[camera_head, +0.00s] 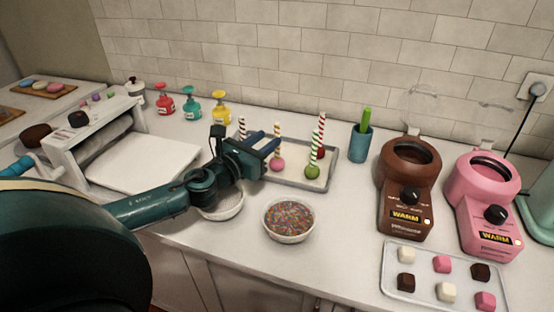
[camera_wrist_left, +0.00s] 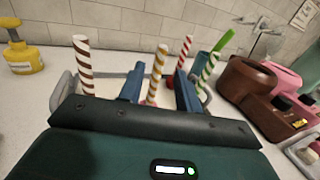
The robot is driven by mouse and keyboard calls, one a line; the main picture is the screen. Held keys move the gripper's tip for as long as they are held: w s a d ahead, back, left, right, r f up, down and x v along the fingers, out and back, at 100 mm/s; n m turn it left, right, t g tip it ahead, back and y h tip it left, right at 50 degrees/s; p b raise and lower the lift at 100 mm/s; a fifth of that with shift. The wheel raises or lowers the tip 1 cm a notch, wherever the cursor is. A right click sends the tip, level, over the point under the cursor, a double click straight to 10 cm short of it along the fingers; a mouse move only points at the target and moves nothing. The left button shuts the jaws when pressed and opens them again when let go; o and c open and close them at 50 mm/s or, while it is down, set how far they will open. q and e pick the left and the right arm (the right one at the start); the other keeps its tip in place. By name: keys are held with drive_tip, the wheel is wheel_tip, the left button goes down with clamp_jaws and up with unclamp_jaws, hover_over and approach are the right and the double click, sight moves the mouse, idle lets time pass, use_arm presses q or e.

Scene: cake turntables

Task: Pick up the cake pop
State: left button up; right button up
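Several cake pops stand stick-up on a grey tray (camera_head: 300,184). A pink cake pop (camera_head: 278,165) has a gold-striped stick, a green cake pop (camera_head: 312,172) a green-striped stick, and a red cake pop (camera_head: 319,152) a red-striped stick. A brown-striped stick (camera_head: 242,128) rises behind my left gripper, its ball hidden. My left gripper (camera_head: 268,140) is open over the tray's left part. My right gripper is not in view.
A bowl of sprinkles (camera_head: 289,219) stands in front of the tray, and another white bowl (camera_head: 222,209) sits under my left arm. A teal cup (camera_head: 360,143), brown warmer (camera_head: 408,190) and pink warmer (camera_head: 487,205) stand right. A sheeter (camera_head: 110,145) stands left.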

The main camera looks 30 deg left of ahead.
use_arm(q)
drive_tip(key=p, duration=0.1)
hover_over(277, 158)
drive_tip(key=shift+w+a, duration=0.15)
drive_tip(key=shift+w, duration=0.2)
clamp_jaws()
idle(0.4)
